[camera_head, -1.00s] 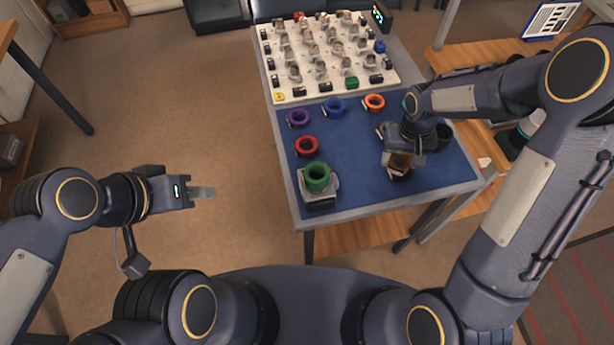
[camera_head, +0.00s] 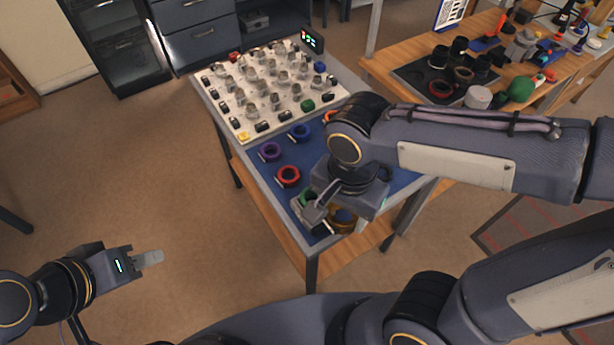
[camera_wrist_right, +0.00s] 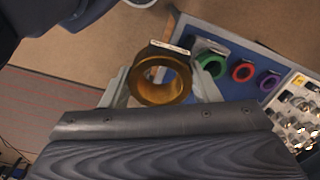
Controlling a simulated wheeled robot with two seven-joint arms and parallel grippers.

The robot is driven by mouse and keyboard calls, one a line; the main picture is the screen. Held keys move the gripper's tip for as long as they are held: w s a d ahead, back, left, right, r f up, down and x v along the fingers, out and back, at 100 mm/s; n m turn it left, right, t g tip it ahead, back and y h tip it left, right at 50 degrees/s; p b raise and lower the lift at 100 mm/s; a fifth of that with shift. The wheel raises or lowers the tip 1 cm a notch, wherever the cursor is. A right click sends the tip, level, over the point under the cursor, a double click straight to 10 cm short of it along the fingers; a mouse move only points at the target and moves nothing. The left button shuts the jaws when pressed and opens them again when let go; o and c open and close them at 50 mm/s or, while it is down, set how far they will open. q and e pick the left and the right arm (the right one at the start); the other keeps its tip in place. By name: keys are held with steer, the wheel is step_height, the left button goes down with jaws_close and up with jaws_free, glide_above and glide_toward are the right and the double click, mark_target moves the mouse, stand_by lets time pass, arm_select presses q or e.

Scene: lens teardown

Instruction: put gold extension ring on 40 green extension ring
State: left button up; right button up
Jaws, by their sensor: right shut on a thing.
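The gold extension ring (camera_wrist_right: 165,96) is held between the two fingers of my right gripper (camera_wrist_right: 163,82). In the head view the gold ring (camera_head: 345,224) shows below this gripper, near the mat's front edge.
A red ring (camera_head: 288,177), a purple ring (camera_head: 270,152) and a blue ring (camera_head: 300,133) lie on the blue mat (camera_head: 262,172). An orange ring (camera_head: 330,115) is partly hidden by my arm. Behind is a white board (camera_head: 232,112) with many small parts.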

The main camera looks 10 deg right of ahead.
steer(key=shift+w, duration=0.2)
steer(key=w+a+f+p, duration=0.1)
steer(key=w+f, duration=0.2)
steer(key=w, duration=0.5)
glide_above(312, 197)
steer(key=f, duration=0.3)
steer(key=f+p, duration=0.1)
steer(key=f, duration=0.1)
steer(key=shift+s+d+f, duration=0.1)
steer(key=shift+s+f, duration=0.2)
steer(key=shift+s, duration=0.1)
steer(key=shift+w+f, duration=0.4)
steer(key=shift+f, duration=1.65)
